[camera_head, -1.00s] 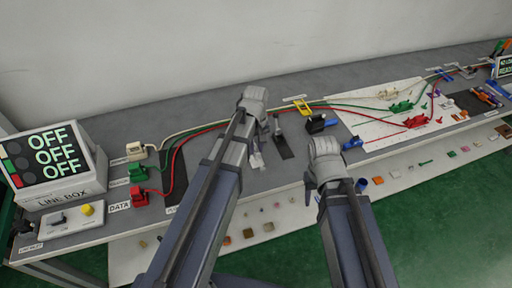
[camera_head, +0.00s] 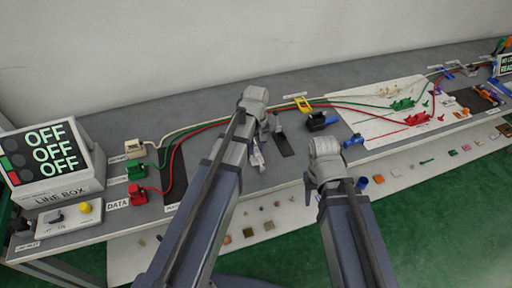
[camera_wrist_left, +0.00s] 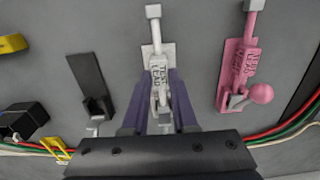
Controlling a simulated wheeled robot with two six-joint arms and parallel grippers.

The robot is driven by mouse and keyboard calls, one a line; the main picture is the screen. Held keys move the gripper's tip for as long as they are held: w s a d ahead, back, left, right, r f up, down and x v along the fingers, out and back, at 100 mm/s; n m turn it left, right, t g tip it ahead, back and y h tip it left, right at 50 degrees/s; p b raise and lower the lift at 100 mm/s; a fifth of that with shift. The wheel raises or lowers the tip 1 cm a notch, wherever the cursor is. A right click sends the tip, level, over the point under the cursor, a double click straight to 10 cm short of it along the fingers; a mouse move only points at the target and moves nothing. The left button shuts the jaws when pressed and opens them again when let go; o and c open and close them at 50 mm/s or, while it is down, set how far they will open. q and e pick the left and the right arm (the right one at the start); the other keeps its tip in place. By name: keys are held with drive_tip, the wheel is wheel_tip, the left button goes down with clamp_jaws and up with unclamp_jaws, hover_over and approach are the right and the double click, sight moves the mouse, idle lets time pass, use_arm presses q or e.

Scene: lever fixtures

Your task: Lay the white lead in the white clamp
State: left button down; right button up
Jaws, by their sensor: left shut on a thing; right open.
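A white lever-like piece marked TEST LEAD (camera_wrist_left: 157,62) stands in the middle of the left wrist view, and part of it shows beside my left arm in the head view (camera_head: 258,156). My left gripper (camera_wrist_left: 160,102) is shut on its near end, with a finger on each side. I cannot tell whether this piece is the clamp itself. A whitish cable (camera_head: 180,132) runs from a white plug (camera_head: 134,148) at the left and passes behind my left gripper. Small pale parts (camera_head: 386,92) lie on the white board. My right gripper (camera_head: 324,148) is open and empty above the bench front.
A pink piece (camera_wrist_left: 236,75) with a round knob and a black lever fixture (camera_wrist_left: 93,88) flank the white one. Red (camera_head: 174,165) and green cables run along the bench. A yellow part (camera_head: 302,104) and a black-blue block (camera_head: 320,121) lie right of my left gripper.

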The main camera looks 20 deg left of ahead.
use_arm(q)
drive_tip(key=shift+f, duration=0.15)
drive_tip(key=shift+f+b, duration=0.45)
drive_tip(key=shift+b, duration=0.15)
drive_tip(key=shift+c, duration=0.7)
unclamp_jaws()
drive_tip(key=shift+r+p, duration=3.55)
drive_tip(key=shift+p, duration=0.05)
